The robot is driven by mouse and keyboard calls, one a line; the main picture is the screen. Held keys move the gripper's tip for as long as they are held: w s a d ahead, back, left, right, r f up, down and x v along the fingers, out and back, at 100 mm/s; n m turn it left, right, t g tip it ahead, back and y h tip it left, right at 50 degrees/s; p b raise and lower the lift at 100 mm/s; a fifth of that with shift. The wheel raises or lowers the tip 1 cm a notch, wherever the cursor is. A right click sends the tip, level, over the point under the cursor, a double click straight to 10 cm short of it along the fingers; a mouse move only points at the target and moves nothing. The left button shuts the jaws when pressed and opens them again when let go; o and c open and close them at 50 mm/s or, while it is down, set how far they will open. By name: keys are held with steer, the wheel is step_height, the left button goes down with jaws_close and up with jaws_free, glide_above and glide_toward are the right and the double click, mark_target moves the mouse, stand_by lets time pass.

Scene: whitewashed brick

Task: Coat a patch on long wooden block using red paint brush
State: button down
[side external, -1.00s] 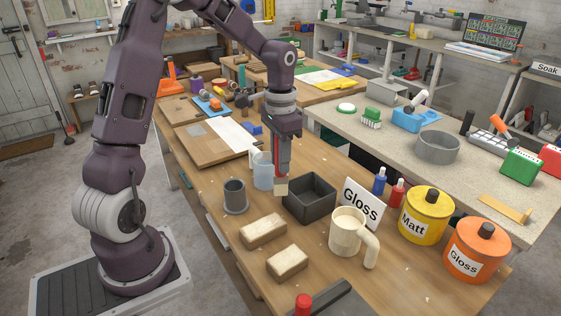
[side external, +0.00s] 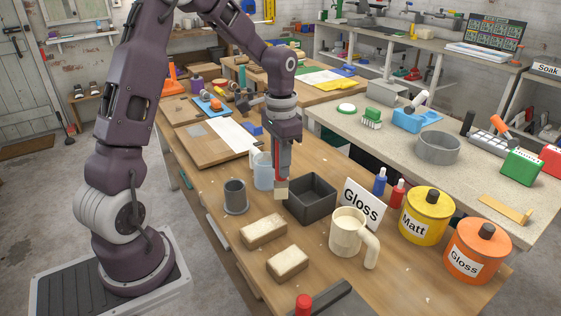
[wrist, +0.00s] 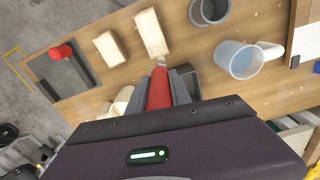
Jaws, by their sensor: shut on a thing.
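My gripper (side external: 283,160) is shut on the red paint brush, which points downward. Its pale bristle end (side external: 281,189) shows beside the far left corner of the dark open tray (side external: 310,205); I cannot tell whether it touches anything. In the wrist view the red brush handle (wrist: 159,88) sits between the fingers. The long wooden block (side external: 264,230) lies on the table, nearer the camera than the brush and apart from it. It also shows in the wrist view (wrist: 151,34). A shorter wooden block (side external: 288,263) lies beside it. No coated patch is visible on either block.
A grey cup (side external: 235,195) and a translucent mug (side external: 263,172) stand left of the brush. A cream mug (side external: 347,232), a "Gloss" sign (side external: 363,204), a yellow "Matt" pot (side external: 426,216) and an orange "Gloss" pot (side external: 477,252) stand to the right. A red-knobbed dark item (side external: 303,304) is at the near edge.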

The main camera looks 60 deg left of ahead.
mark_target(281, 198)
steer(key=shift+s+f, duration=0.1)
steer(key=shift+f, duration=3.5)
steer(key=shift+w+r, duration=0.15)
steer(key=shift+w, duration=0.05)
steer(key=shift+s+r, duration=0.1)
steer(key=shift+r, duration=3.8)
